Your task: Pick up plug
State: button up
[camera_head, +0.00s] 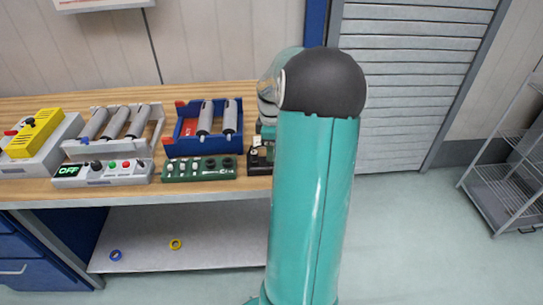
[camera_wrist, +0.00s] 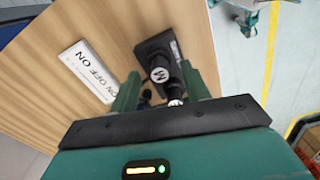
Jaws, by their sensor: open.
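In the wrist view, my gripper (camera_wrist: 160,76) is open, its two green fingers pointing at the wooden table. A black device (camera_wrist: 158,48) lies ahead of the fingers, with a round knob-like end marked with a white letter showing between the fingertips. A smaller black piece with a pale end (camera_wrist: 175,100) shows nearer the palm; I cannot tell for certain which part is the plug. Nothing is visibly clamped. In the head view, the black device (camera_head: 260,157) sits at the table's right end, partly hidden by my arm, which also hides the fingers.
A white ON/OFF plate (camera_wrist: 88,70) lies left of the fingers. On the wooden table (camera_head: 235,188) stand a green switch box (camera_head: 199,168), a grey control box (camera_head: 102,173), a blue-red rack (camera_head: 183,131) and a yellow-topped unit (camera_head: 33,133).

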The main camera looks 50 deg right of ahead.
jog(key=shift+f, duration=0.25)
grip_shut()
jog(key=shift+r, duration=0.15)
jog(key=shift+r, duration=0.55)
jog(key=s+a+r, duration=0.5)
jog(key=a+r, duration=0.6)
jog(key=a, duration=0.2)
jog(key=shift+s+r, duration=0.2)
jog(key=shift+r, duration=0.15)
